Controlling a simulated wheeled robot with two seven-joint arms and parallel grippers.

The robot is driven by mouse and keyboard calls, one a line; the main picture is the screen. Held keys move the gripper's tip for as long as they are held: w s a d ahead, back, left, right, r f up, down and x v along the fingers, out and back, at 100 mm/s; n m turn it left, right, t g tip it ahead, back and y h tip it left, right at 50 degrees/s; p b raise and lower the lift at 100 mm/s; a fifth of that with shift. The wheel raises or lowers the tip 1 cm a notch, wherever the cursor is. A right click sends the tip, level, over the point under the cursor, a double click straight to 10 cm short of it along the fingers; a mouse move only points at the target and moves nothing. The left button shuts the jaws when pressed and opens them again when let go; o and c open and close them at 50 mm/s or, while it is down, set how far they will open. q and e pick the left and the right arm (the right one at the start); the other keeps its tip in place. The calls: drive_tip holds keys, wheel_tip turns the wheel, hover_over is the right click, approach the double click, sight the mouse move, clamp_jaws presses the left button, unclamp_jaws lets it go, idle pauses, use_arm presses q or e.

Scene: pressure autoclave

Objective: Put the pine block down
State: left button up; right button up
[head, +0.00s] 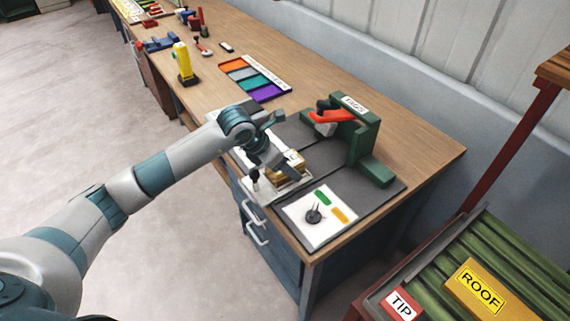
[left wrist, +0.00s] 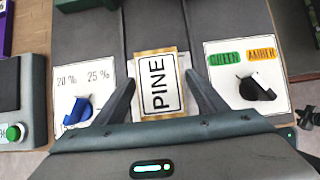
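The pine block (head: 287,168) is a small wooden block with a white label reading PINE. In the left wrist view the block (left wrist: 158,85) lies between the two dark fingers of my left gripper (left wrist: 160,80). In the head view my left gripper (head: 282,160) is at the block, low over the front part of the dark bench station. The gripper partly covers the block, and I cannot tell whether its underside touches the surface below. My right gripper is not in view.
A panel with green and amber labels and a black knob (left wrist: 255,88) is right of the block; a percent panel with a blue knob (left wrist: 77,112) is left. A green stand with a red handle (head: 332,116) rises behind. Coloured trays (head: 252,78) lie farther along the bench.

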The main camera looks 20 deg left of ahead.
use_arm(q)
drive_tip(key=shift+r, duration=0.1)
drive_tip(key=shift+r, duration=0.1)
drive_tip(key=shift+s+a+r, duration=0.15)
drive_tip(key=shift+a+r, duration=0.05)
drive_tip(key=shift+r, duration=0.05)
drive_tip(key=b+v, duration=0.3)
drive_tip(key=v, duration=0.8)
